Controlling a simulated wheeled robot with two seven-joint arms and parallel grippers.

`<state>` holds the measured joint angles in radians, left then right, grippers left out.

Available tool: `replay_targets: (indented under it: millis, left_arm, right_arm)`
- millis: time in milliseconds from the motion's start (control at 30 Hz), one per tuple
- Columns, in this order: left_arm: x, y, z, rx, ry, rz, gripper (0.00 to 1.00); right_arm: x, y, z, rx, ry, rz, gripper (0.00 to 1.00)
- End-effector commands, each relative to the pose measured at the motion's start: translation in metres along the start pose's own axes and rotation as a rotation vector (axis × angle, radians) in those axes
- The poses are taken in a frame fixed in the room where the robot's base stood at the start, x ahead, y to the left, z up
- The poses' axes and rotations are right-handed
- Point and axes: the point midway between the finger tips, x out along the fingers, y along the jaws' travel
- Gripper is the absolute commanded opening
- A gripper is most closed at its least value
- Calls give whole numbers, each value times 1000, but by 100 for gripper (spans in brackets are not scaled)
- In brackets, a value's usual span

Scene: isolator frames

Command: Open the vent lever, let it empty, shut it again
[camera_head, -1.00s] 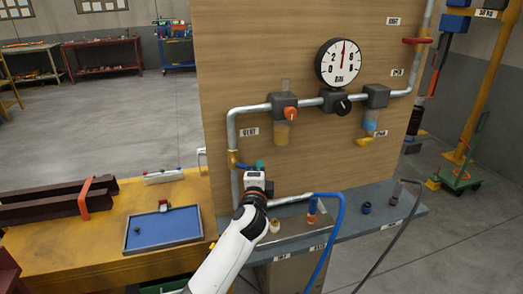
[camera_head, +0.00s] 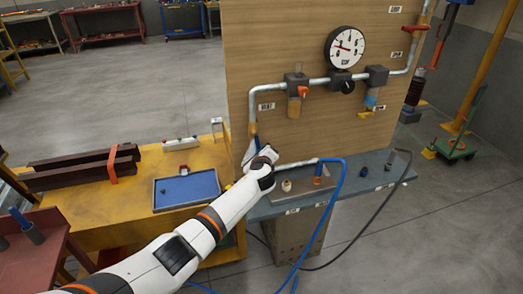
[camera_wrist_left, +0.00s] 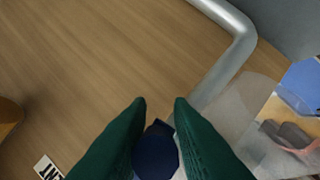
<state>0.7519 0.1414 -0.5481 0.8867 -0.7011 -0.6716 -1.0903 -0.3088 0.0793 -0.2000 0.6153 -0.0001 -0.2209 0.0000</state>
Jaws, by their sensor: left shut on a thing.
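My left gripper (camera_head: 256,152) is at the lower left of the wooden panel, beside the vertical pipe below its brass-coloured fitting (camera_head: 253,129). In the left wrist view its green fingers (camera_wrist_left: 160,112) are closed about a dark blue piece (camera_wrist_left: 155,153), which looks like the vent lever's handle. The fingers and wrist hide most of the lever, so I cannot tell its exact angle. The round white pressure gauge (camera_head: 345,47) at the top of the panel has its red needle pointing to the left, on the low side. My right gripper is not in view.
An orange-handled unit (camera_head: 303,92) and a black knob (camera_head: 348,87) sit on the pipe. A grey shelf (camera_head: 374,171) below carries small fittings and a blue hose (camera_head: 335,190). A blue tray (camera_head: 187,189) lies on the yellow bench to the left.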

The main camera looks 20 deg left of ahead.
Motion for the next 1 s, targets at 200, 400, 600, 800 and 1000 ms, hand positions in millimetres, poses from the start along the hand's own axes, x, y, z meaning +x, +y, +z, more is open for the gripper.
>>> replay_targets:
  millis: [200,400,600,800,1000]
  left_arm:
    - [0,-4,-6,97,2,-47,0]
    - [0,-6,-7,140,3,-64,0]
    - [1,-7,-7,153,4,-68,0]
    - [1,-7,-8,153,5,-66,0]
    - [1,-6,-8,153,5,-65,36]
  right_arm:
    - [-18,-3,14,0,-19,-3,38]
    - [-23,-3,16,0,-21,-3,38]
    - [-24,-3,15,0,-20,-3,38]
    - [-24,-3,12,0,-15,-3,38]
    - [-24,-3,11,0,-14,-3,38]
